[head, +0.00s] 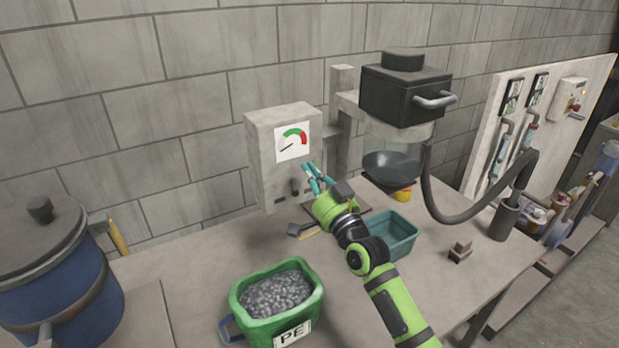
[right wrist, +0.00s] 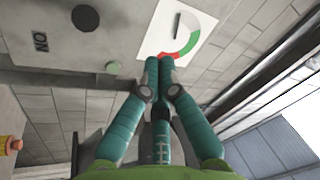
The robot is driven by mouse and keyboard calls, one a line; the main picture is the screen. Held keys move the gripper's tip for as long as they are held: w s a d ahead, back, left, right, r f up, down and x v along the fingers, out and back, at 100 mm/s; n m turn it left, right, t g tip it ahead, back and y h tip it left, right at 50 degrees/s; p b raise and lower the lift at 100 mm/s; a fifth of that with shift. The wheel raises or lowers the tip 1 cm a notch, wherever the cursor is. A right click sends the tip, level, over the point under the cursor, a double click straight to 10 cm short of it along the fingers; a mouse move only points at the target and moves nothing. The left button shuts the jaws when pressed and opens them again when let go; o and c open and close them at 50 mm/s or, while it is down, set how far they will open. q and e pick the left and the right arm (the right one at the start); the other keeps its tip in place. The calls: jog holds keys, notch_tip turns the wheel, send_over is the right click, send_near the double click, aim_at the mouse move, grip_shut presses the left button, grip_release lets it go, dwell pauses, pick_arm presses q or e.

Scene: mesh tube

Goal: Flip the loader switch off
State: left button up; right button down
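A grey control box (head: 284,150) with a gauge (head: 293,142) stands against the wall at the back of the table. A dark switch lever (head: 294,187) sticks out low on its front. In the right wrist view a dark round knob (right wrist: 85,18), probably this lever seen end-on, sits near an "ON" label (right wrist: 41,42). My right gripper (head: 314,172) is in front of the box, to the right of the lever and apart from it. In the right wrist view its teal fingertips (right wrist: 159,62) are together, below the gauge, with nothing between them. My left gripper is out of view.
A green round button or lamp (right wrist: 113,67) is on the panel. A green PE bin of grey pellets (head: 276,294) stands in front, a teal tray (head: 393,236) to the right. A black hopper (head: 404,92) with a hose (head: 470,214) is at right; a blue drum (head: 62,285) at left.

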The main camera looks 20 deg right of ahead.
jog(key=s+a+f+b, duration=0.1)
jog(key=s+a+f, duration=0.1)
jog(key=s, duration=0.6)
jog(key=shift+s+a+f+b, duration=0.25)
jog(key=shift+s+f+b, duration=0.15)
jog(key=shift+f, duration=0.3)
jog(key=shift+a, duration=0.1)
